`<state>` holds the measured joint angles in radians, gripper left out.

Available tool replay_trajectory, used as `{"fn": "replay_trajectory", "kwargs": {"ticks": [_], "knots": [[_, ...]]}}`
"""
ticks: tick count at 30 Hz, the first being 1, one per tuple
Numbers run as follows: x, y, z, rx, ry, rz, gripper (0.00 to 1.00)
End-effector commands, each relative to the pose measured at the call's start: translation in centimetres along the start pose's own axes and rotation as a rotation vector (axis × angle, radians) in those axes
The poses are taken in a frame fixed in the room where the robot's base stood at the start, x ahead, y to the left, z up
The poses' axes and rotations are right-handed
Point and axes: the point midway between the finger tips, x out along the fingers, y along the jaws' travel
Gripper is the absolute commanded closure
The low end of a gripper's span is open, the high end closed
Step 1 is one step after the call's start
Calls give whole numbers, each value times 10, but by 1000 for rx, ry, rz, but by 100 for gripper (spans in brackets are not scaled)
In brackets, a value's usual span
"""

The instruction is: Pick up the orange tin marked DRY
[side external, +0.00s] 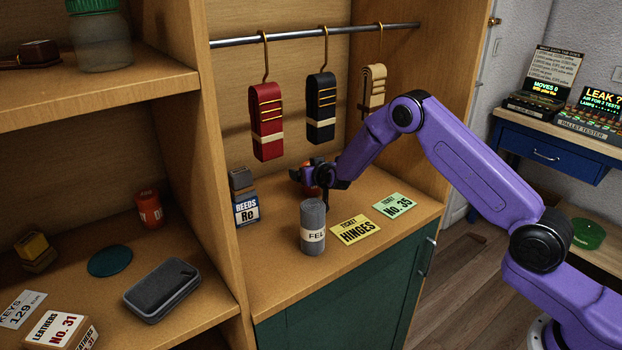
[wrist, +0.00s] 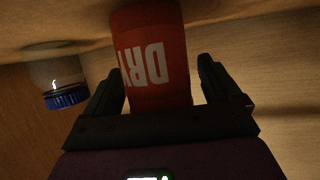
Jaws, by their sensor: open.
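The orange tin marked DRY (wrist: 155,60) fills the middle of the wrist view, its white lettering upside down. My open gripper (wrist: 158,85) has one black finger on each side of it, with a visible gap on the right and a narrower one on the left. In the side external view my gripper (side external: 320,180) is low over the middle cabinet's shelf, towards its back, and hides most of an orange object there. Whether the fingers touch the tin cannot be told.
A blue-lidded jar (wrist: 58,85) shows left of the tin. A grey FELT roll (side external: 313,232), REEDS box (side external: 245,205) and yellow HINGES card (side external: 355,230) are nearby. Hanging straps (side external: 321,110) are above. Another orange-red container (side external: 148,208) stands on the left shelf.

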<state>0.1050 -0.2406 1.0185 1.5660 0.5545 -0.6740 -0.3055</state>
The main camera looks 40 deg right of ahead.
Motion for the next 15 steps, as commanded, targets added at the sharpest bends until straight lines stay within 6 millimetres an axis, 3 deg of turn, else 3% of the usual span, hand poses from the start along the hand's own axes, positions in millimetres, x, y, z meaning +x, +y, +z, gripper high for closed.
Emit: {"fn": "replay_trajectory", "kwargs": {"ticks": [9, 15], "knots": [[3, 0, 0, 0, 0, 0, 10], [3, 0, 0, 0, 0, 0, 71]]}}
